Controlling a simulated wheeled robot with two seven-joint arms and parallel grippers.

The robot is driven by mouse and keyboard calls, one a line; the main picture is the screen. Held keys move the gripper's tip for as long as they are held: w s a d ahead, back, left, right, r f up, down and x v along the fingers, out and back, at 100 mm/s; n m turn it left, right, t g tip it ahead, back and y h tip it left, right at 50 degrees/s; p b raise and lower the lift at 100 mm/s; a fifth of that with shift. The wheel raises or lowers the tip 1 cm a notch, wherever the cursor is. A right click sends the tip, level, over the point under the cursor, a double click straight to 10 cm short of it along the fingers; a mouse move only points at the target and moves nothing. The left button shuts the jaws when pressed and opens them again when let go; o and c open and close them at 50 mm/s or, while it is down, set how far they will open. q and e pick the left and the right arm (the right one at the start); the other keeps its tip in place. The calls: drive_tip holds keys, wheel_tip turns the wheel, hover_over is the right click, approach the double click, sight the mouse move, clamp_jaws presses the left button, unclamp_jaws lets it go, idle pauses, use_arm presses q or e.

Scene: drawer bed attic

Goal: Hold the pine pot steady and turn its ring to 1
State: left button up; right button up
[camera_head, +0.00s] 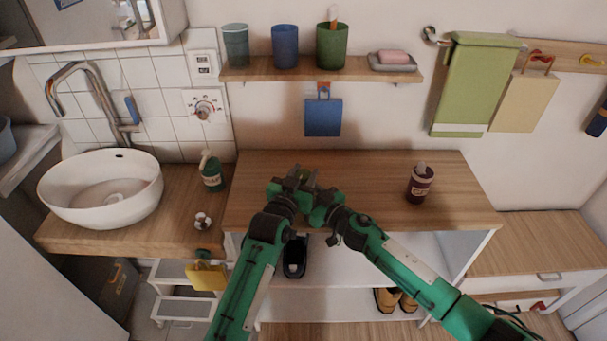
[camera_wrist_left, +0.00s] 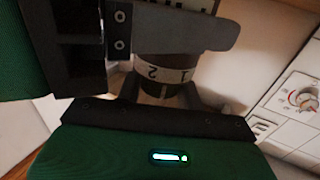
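My left gripper (camera_head: 293,184) and my right gripper (camera_head: 322,200) meet over the wooden counter and hide most of the pine pot in the head view. In the left wrist view, the dark brown pot (camera_wrist_left: 162,60) has a white ring (camera_wrist_left: 168,75) marked 2 and 1, seen upside down. A short pale mark on the dark part beside the ring lies between the two numbers, nearer the 2. Grey fingers of my left gripper (camera_wrist_left: 165,98) stand on both sides of it; contact is unclear. A grey finger of my right gripper crosses the pot's other part.
A dark purple pump bottle (camera_head: 420,186) stands right on the counter (camera_head: 370,170), and a green one (camera_head: 211,173) stands left near the basin (camera_head: 100,190). Several cups and a soap dish line the shelf (camera_head: 300,73) above. The counter around the purple bottle is clear.

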use_arm(q)
drive_tip(key=shift+c, duration=0.6)
drive_tip(key=shift+w+r+m+g+h, duration=0.15)
drive_tip(key=shift+m+g+h, duration=0.15)
drive_tip(key=shift+m+h, duration=0.45)
drive_tip(key=shift+d+h, duration=0.1)
drive_tip(key=shift+h, duration=0.15)
drive_tip(key=shift+s+d+r+m+g+h, duration=0.1)
drive_tip(key=shift+d+m+g+h, duration=0.05)
drive_tip(key=shift+m+g+h, duration=0.55)
drive_tip(key=shift+s+d+r+m+g+h, duration=0.1)
drive_tip(key=shift+m+g+h, duration=0.4)
drive_tip(key=shift+h, duration=0.4)
use_arm(e)
drive_tip(key=shift+a+f, duration=0.1)
use_arm(q)
drive_tip(key=shift+m+g+h, duration=0.25)
drive_tip(key=shift+g+h, duration=0.05)
drive_tip(key=shift+g, duration=0.1)
use_arm(e)
drive_tip(key=shift+s, duration=0.1)
use_arm(q)
drive_tip(key=shift+a+f, duration=0.2)
drive_tip(key=shift+a, duration=0.1)
drive_tip(key=o, duration=1)
drive_tip(key=shift+f, duration=0.1)
